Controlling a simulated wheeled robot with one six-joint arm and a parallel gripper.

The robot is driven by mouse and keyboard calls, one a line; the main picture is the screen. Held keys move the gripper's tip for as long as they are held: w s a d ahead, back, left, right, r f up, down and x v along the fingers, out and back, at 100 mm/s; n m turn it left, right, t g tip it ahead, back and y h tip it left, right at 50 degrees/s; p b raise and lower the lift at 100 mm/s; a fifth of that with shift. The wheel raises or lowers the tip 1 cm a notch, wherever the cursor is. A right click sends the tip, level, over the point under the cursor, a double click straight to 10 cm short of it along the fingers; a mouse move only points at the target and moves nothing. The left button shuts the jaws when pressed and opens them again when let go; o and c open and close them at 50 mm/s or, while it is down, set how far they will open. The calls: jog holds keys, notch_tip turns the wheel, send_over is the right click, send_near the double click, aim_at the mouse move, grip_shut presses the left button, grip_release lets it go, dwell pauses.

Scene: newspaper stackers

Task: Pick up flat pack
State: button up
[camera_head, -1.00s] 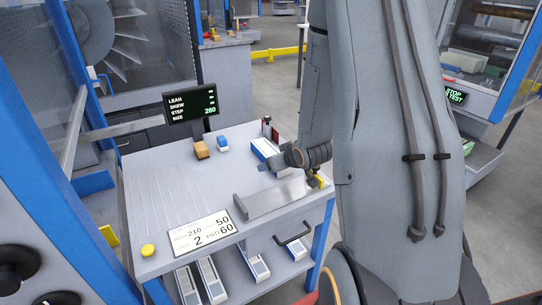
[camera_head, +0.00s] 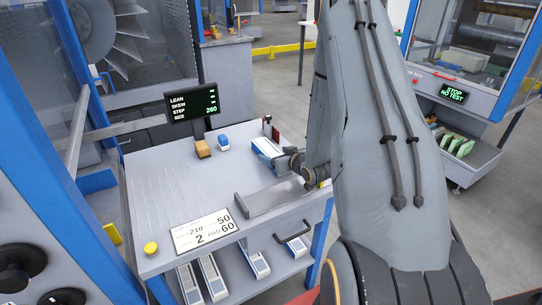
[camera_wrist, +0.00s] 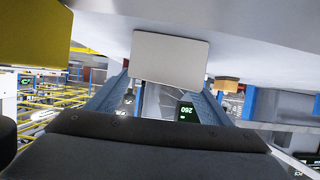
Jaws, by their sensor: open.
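A flat white and blue pack (camera_head: 266,148) lies at the right rear of the grey worktable (camera_head: 170,180), partly hidden by my wrist. In the wrist view, which looks upside down, a pale rectangular face (camera_wrist: 170,58) shows between and beyond the fingers; it is probably the end of that pack. My gripper (camera_wrist: 166,79) is open, with one finger on each side of this face. I cannot tell whether the fingers touch it. In the head view the fingers are hard to make out beside the pack.
A metal angle rail (camera_head: 270,198) and a number card (camera_head: 204,231) lie at the front. Several white-blue packs (camera_head: 212,277) stand on the lower shelf.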

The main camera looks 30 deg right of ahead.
jog(key=shift+x, duration=0.85)
jog(key=c, duration=1.4)
jog(key=shift+r, duration=0.15)
